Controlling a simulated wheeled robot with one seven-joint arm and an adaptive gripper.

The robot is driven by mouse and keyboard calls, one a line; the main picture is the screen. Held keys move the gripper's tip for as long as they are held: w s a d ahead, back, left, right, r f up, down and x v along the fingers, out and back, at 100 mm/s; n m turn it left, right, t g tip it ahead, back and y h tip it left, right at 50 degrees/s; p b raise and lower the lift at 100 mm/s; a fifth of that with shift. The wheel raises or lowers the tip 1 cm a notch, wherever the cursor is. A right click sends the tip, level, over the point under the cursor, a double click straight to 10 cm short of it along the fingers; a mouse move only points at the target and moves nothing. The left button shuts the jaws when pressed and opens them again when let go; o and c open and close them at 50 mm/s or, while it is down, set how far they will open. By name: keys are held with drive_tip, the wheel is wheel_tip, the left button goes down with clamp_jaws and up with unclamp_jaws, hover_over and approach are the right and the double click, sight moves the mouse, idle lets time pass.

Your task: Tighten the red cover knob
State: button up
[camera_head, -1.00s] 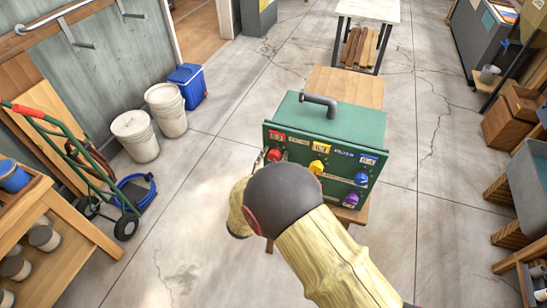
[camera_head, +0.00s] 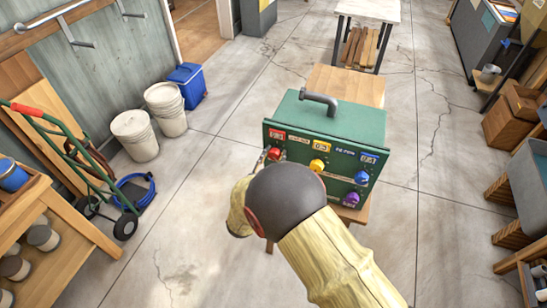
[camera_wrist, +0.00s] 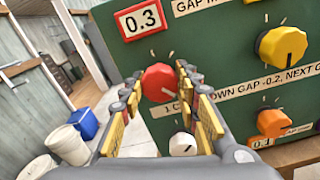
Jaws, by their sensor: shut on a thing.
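The red knob (camera_wrist: 161,83) sits on the front of a green box (camera_head: 330,118). In the wrist view my gripper (camera_wrist: 161,86) has one finger on each side of the knob and is shut on it. A red-framed display (camera_wrist: 142,19) above the knob reads 0.3. In the head view the red knob (camera_head: 274,154) shows at the box's left front, with my arm just below it; the fingers are mostly hidden there.
A yellow knob (camera_wrist: 283,45), an orange knob (camera_wrist: 272,122) and a white knob (camera_wrist: 183,144) are nearby on the panel. The head view also shows a blue knob (camera_head: 361,178) and a purple knob (camera_head: 350,199). White buckets (camera_head: 134,135) stand left on open floor.

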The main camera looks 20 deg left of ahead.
drive_tip(key=m+b, duration=0.1)
drive_tip(key=b, duration=0.1)
drive_tip(key=m+b, duration=0.4)
drive_tip(key=shift+f+b, duration=0.25)
drive_tip(key=shift+b, duration=0.05)
drive_tip(key=m+b, duration=0.2)
drive_tip(key=b, duration=0.1)
drive_tip(key=shift+r+m, duration=0.1)
drive_tip(key=shift+m, duration=0.6)
drive_tip(key=o, duration=1.1)
drive_tip(key=shift+r, duration=0.1)
drive_tip(key=shift+o, duration=0.3)
drive_tip(key=s, duration=1.2)
drive_tip(key=shift+a, duration=0.4)
